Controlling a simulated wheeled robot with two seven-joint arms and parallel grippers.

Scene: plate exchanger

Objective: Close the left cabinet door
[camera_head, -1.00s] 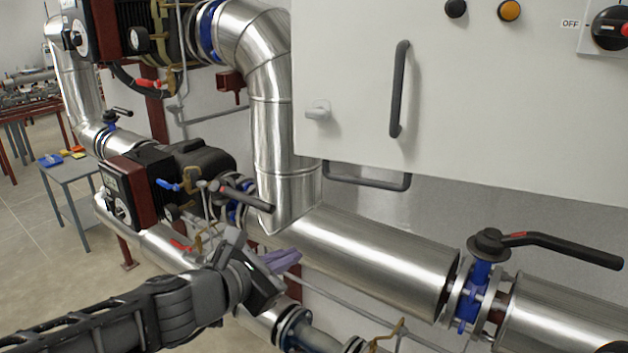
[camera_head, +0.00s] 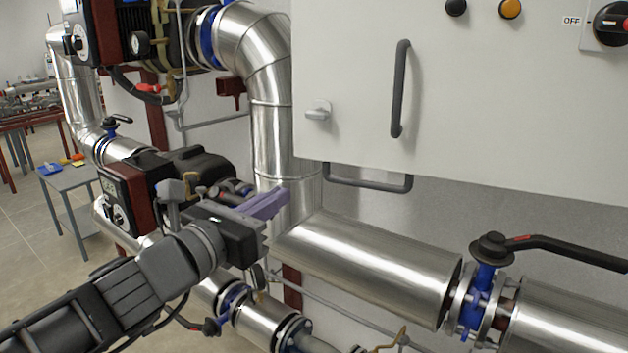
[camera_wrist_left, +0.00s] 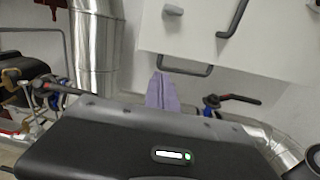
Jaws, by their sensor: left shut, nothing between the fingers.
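A pale grey cabinet panel (camera_head: 350,70) fills the upper right of the head view. It carries a dark vertical handle (camera_head: 400,90) and a small light latch knob (camera_head: 318,111). A second dark handle (camera_head: 368,180) shows under its lower edge. I cannot tell how far the left door stands open. The panel and both handles also show in the left wrist view (camera_wrist_left: 180,28). My left gripper (camera_head: 270,204) is below and left of the panel's lower left corner, apart from it. Its purple fingers (camera_wrist_left: 162,93) are shut and empty. My right gripper is not in view.
A shiny vertical pipe (camera_head: 272,110) stands left of the cabinet, behind my left gripper. A wide horizontal pipe (camera_head: 370,265) runs below the cabinet to a valve with a long black lever (camera_head: 570,250). Pumps (camera_head: 135,195) and more pipes crowd the left side.

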